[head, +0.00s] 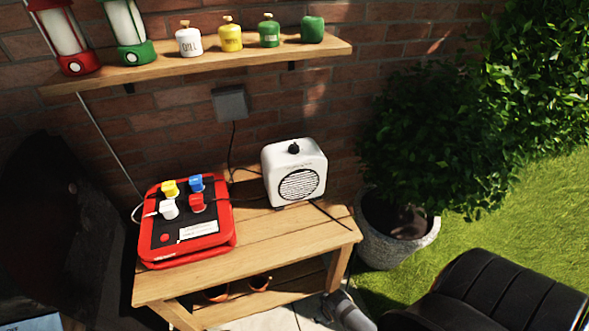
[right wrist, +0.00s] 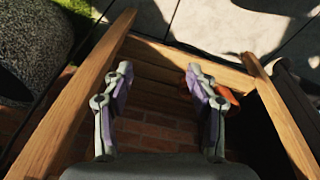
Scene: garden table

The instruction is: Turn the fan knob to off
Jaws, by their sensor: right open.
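The fan (head: 294,172) is a small white box with a round black grille on its front. It stands upright at the right part of the wooden table in the head view. Its black knob (head: 294,148) is on top; the knob's setting is too small to read. My right gripper (right wrist: 158,71) is open and empty in the right wrist view, with its fingers wide apart. Neither the fan nor the knob shows in that view. My left gripper is not in view.
A red power box (head: 160,254) with several coloured plugs stands left of the fan. A shelf (head: 210,61) with lanterns and small cans hangs above. A stone planter (head: 388,250) with a bush is right of the wooden table (head: 278,237). Terracotta pots (head: 259,283) sit below.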

